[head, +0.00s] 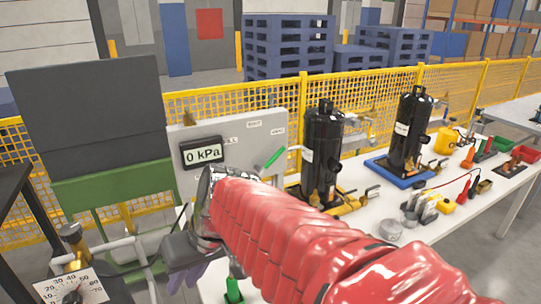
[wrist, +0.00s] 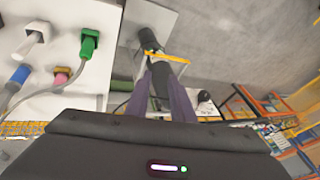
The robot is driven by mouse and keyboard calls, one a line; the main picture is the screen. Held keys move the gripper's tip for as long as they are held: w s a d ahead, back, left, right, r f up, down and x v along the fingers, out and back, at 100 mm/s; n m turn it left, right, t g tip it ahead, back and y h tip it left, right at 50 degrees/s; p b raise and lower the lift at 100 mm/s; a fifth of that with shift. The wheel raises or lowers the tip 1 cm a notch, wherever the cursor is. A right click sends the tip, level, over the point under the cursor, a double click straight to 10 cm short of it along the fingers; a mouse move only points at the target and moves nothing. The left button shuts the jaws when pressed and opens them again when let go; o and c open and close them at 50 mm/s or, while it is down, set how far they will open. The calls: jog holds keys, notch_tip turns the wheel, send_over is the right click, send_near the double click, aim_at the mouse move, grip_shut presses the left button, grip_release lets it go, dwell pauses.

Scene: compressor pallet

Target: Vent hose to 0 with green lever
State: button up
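The display (head: 203,152) on the grey panel (head: 240,125) reads 0 kPa. The green lever (head: 275,157) sticks out at a slant on the right part of that panel, with a pale hose or pipe close to its upper end. My gripper (head: 205,272) is at the left end of my red-sleeved arm, below the display and apart from the green lever; the arm partly hides it. In the wrist view, its purple fingers (wrist: 160,75) stand apart with a gap. A dark object with a yellow strip shows beyond them. Nothing is clearly held.
Two black cylinders (head: 322,150) (head: 408,130) stand on the white bench. In the wrist view, a green fitting (wrist: 89,43) and several coloured fittings sit on a white surface at left. A yellow mesh fence (head: 455,85) runs behind.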

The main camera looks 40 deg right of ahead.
jog(key=w+d+m+t+y, duration=0.2)
jog(key=w+d+t+y, duration=0.1)
jog(key=w+d, duration=0.7)
jog(key=m+t+h, duration=0.6)
jog(key=m+t, duration=0.1)
jog(key=t, duration=0.4)
send_near(278, 154)
jog(key=s, duration=0.3)
jog(key=shift+d+f, duration=0.2)
jog(key=shift+d, duration=0.05)
jog(key=w, duration=1.3)
jog(key=shift+w, duration=0.35)
